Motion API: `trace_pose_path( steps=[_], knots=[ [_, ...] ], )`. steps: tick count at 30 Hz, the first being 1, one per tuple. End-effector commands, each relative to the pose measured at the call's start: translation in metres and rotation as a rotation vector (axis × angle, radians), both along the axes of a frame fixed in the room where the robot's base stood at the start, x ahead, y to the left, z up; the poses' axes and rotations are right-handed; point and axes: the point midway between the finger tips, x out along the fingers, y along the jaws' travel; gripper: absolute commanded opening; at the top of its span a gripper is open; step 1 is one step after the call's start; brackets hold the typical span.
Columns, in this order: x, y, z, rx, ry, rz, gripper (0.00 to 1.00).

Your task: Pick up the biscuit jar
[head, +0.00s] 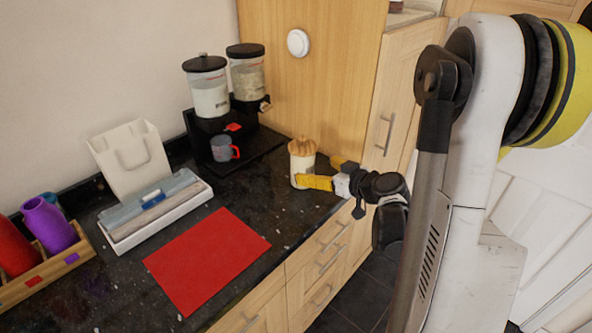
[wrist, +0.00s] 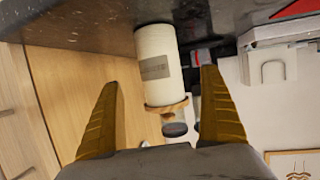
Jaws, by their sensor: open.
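The biscuit jar (head: 301,166) is a cream cylinder with a wooden lid, standing upright on the dark counter near its right end. In the wrist view the jar (wrist: 157,55) appears upside down, with a grey label on its side. My gripper (head: 314,170) is open at the jar's right side, with one yellow finger low in front of it and the other behind. In the wrist view the jar shows between the two fingers of my gripper (wrist: 160,78), with gaps on both sides. I cannot tell how deep the jar sits between them.
A grey mug (head: 222,149) and two black-lidded dispensers (head: 208,93) stand on a black stand behind left. A red mat (head: 207,258) lies on the counter in front. A white tray (head: 157,215) and a wooden rack (head: 47,274) are further left. A wooden cabinet (head: 310,75) rises behind the jar.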

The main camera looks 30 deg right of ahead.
Motion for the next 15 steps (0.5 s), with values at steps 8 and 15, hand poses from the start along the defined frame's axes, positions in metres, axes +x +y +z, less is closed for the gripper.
trace_pose_path(
  steps=[8, 15],
  knots=[
    [0.023, 0.004, -0.01, 0.001, 0.0, 0.0, 0.92],
    [0.054, 0.008, -0.026, 0.001, 0.001, 0.002, 0.92]
  ],
)
